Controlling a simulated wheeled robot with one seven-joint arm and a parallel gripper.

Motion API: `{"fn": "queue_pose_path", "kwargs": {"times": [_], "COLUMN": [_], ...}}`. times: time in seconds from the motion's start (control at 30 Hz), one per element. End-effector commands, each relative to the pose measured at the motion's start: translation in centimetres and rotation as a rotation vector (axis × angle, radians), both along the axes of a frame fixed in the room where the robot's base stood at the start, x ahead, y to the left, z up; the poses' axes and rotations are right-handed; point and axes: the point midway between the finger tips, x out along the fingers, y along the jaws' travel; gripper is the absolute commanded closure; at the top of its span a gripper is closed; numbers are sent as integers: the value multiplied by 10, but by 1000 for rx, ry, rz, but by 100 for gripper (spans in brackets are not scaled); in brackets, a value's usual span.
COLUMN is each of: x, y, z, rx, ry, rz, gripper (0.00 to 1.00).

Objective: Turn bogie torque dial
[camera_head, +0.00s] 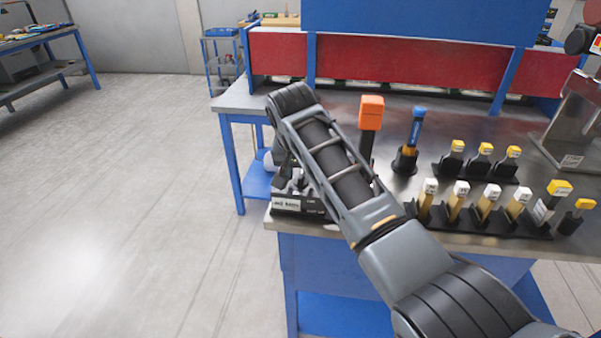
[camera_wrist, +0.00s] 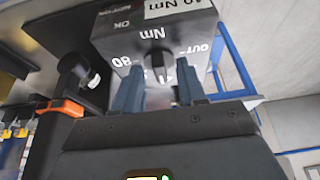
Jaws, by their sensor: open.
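The torque dial (camera_wrist: 158,66) is a small black knob on the face of a dark grey box (camera_wrist: 190,50). My gripper (camera_wrist: 159,72) is open, with one finger to the left of the knob and one to the right. I cannot tell whether either finger touches it. In the head view, a dark labelled unit (camera_head: 300,206) sits at the bench's near left corner; my arm hides most of it and the knob does not show.
An orange-headed tool (camera_head: 371,112) stands just right of my arm, with a blue-handled tool (camera_head: 417,128) in a black holder beyond. Racks of yellow- and white-capped tools (camera_head: 485,215) fill the bench's right side. Open floor (camera_head: 120,180) lies to the left.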

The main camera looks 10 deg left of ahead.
Motion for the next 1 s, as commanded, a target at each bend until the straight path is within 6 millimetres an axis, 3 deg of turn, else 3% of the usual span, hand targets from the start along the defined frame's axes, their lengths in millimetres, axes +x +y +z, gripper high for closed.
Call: {"fn": "queue_pose_path", "kwargs": {"times": [0.5, 1.0], "x": [-26, -28], "y": [1, 1], "z": [63, 67], "rx": [1, 0], "ry": [-1, 1], "rz": [0, 0], "gripper": [60, 60]}}
